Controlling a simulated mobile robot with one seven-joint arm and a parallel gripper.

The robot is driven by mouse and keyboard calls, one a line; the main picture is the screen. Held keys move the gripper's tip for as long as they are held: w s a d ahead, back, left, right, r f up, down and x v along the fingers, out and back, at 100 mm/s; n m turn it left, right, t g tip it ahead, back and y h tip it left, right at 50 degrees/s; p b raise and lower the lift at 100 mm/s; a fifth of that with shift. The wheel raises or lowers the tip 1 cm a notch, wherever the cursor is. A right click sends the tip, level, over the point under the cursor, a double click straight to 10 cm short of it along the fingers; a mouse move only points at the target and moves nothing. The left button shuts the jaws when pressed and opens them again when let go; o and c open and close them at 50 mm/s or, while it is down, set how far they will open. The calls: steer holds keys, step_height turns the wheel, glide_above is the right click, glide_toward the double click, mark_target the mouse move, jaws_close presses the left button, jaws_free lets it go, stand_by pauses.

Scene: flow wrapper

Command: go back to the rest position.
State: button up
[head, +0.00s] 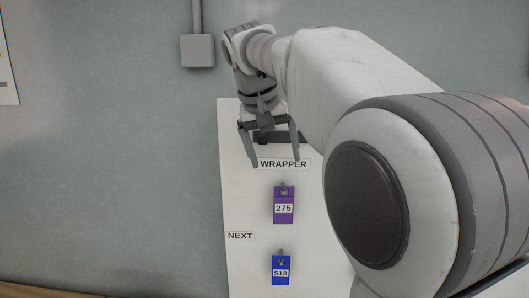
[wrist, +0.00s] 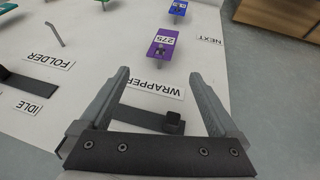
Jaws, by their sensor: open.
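My gripper (head: 275,160) is open and empty over the white board (head: 237,190), near the "WRAPPER" label (head: 283,163). In the wrist view my gripper (wrist: 160,80) has its two fingers spread, with the label (wrist: 153,86) and a dark bar with a small block (wrist: 150,120) showing between them. A purple tag marked 275 (head: 284,208) lies below the label in the head view. It also shows in the wrist view (wrist: 161,45), beyond the fingertips and apart from them.
A blue tag marked 518 (head: 281,270) lies by the "NEXT" label (head: 240,236). A grey wall box (head: 197,50) is near my arm.

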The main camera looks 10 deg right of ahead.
steer(key=s+d+f+n+y+b, duration=0.1)
steer(key=s+f, duration=0.8)
steer(key=s, duration=0.4)
steer(key=s+d+f+t+y+b, duration=0.1)
steer(key=s+d+f+y, duration=0.1)
steer(key=s+f, duration=0.7)
steer(key=shift+s+f+n+t, duration=0.3)
steer(key=shift+s+n, duration=0.1)
steer(key=shift+s, duration=1.9)
